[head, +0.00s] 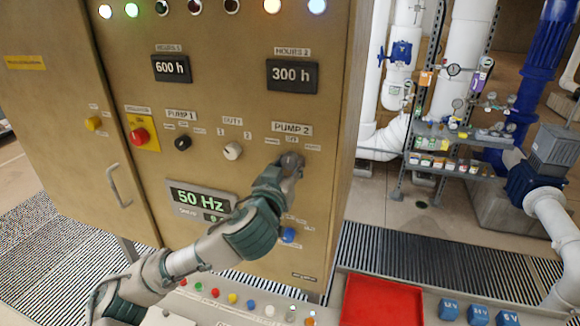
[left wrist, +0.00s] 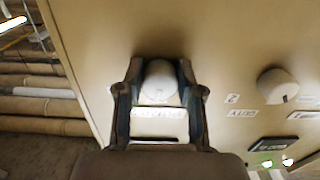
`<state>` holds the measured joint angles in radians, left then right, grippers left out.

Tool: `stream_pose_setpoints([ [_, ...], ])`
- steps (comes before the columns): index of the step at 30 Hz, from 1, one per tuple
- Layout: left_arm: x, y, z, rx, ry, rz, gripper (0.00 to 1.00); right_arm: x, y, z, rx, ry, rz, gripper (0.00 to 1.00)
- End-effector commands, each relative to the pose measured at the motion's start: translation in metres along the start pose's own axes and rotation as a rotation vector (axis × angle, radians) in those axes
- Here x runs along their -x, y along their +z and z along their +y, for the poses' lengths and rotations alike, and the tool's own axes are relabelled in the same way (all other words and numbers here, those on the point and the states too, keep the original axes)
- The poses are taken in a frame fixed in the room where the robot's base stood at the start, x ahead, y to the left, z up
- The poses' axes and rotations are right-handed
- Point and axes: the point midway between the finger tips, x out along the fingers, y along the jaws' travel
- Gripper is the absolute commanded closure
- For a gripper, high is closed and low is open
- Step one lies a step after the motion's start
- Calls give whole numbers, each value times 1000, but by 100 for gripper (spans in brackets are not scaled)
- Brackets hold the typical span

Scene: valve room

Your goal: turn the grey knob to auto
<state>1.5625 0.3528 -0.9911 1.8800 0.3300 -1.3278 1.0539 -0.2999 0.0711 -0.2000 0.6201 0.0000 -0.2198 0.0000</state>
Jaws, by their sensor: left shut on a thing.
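The grey knob (head: 291,159) sits on the tan cabinet under the PUMP 2 label (head: 291,128), with small position labels around it. In the left wrist view the knob (left wrist: 160,84) lies between my two fingers. My left gripper (head: 287,168) reaches it from below and is shut on it; the gripper (left wrist: 160,76) also shows in the left wrist view, with one finger on each side. The knob's pointer direction and the small position words are too blurred to read. My right gripper is not in view.
A pale duty knob (head: 232,150) and a black PUMP 1 knob (head: 183,143) stand to the left. A red button (head: 140,135) on a yellow plate is farther left. A blue knob (head: 289,235) is below. A red tray (head: 382,302) lies at the lower right.

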Motion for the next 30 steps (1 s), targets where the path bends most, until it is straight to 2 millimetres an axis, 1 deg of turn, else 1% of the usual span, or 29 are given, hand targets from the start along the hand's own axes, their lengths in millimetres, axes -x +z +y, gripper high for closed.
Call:
stream_pose_setpoints([
  [5,1,-4,0,-130,2,11,98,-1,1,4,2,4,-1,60],
  [18,2,-7,1,-493,3,25,98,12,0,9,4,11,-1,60],
  [24,2,-7,2,-605,4,29,98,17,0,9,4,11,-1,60],
  [30,2,-6,2,-670,5,32,98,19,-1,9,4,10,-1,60],
])
